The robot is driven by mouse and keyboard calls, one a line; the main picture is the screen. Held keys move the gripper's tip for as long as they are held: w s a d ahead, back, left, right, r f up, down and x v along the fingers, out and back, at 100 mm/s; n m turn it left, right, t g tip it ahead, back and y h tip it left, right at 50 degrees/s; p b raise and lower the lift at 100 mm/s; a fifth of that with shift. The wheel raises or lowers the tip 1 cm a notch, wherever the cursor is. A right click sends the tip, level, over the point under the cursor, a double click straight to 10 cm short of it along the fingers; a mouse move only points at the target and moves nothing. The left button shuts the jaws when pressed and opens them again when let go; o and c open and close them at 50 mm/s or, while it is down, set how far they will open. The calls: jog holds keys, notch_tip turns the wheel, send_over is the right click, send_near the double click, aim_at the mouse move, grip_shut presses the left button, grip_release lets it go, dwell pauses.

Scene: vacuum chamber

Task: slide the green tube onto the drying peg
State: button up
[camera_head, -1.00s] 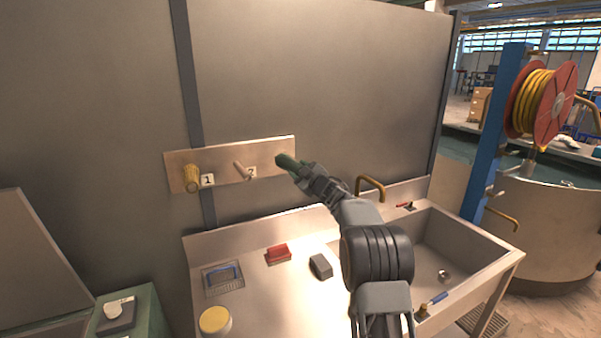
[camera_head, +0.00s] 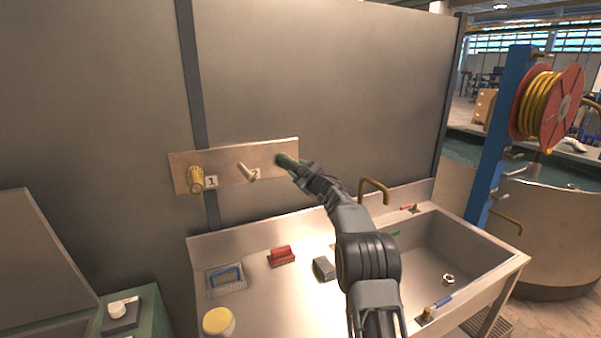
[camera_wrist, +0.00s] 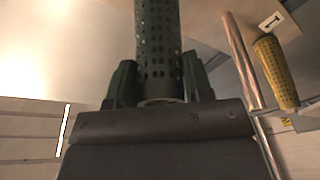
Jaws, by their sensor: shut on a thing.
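My gripper (camera_head: 303,169) is shut on the green tube (camera_head: 286,161), which is dark and perforated. The tube also fills the upper middle of the wrist view (camera_wrist: 160,40), between the two fingers (camera_wrist: 160,85). In the head view the tube is at the right end of the metal peg board, to the right of the bare peg (camera_head: 248,170) by label 2. A yellow perforated tube (camera_head: 195,179) sits on the peg by label 1; a yellow tube also shows at right in the wrist view (camera_wrist: 275,70). The held tube's far end is out of the wrist view.
Below the board (camera_head: 225,182) is a metal counter with a red block (camera_head: 281,256), a grey block (camera_head: 323,267), a blue-handled item (camera_head: 226,275) and a yellow-lidded jar (camera_head: 218,322). A sink (camera_head: 425,260) with a brass tap (camera_head: 373,184) lies at right.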

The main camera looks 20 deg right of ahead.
jog(key=shift+w, duration=0.35)
jog(key=shift+w+a, duration=0.1)
jog(key=shift+w, duration=0.1)
dwell(0.4)
jog(key=shift+w+f, duration=0.1)
jog(key=shift+w, duration=0.05)
jog(key=o, duration=1.2)
jog(key=shift+s+f+b, duration=0.15)
jog(key=shift+s+b, duration=0.3)
jog(key=b+v, duration=0.5)
jog(key=v, duration=0.8)
jog(key=shift+b, duration=0.35)
jog(key=shift+w, duration=0.1)
